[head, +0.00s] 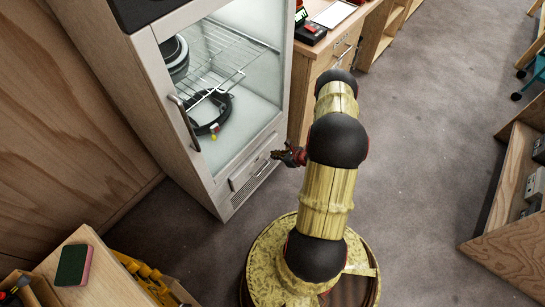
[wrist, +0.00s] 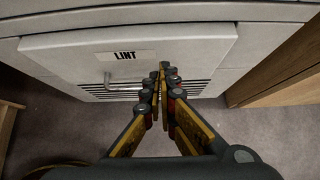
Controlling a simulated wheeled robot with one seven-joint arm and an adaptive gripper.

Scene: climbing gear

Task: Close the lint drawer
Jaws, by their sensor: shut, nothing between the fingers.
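The lint drawer (wrist: 75,58) is a pale front panel with a "LINT" label in the wrist view. A metal bar handle (wrist: 120,82) is below the label. Its front seems to stand slightly out from the cabinet face, but how far I cannot tell. In the head view the drawer (head: 247,173) is low on the glass-doored cabinet (head: 205,195). In the head view my gripper (head: 279,155) is close to the drawer.
A wooden drawer unit (head: 319,62) stands right of the cabinet. A wooden box with a green sponge (head: 73,265) is at the lower left. An open shelf unit (head: 508,240) stands at the right. The grey carpet (head: 420,130) between is clear.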

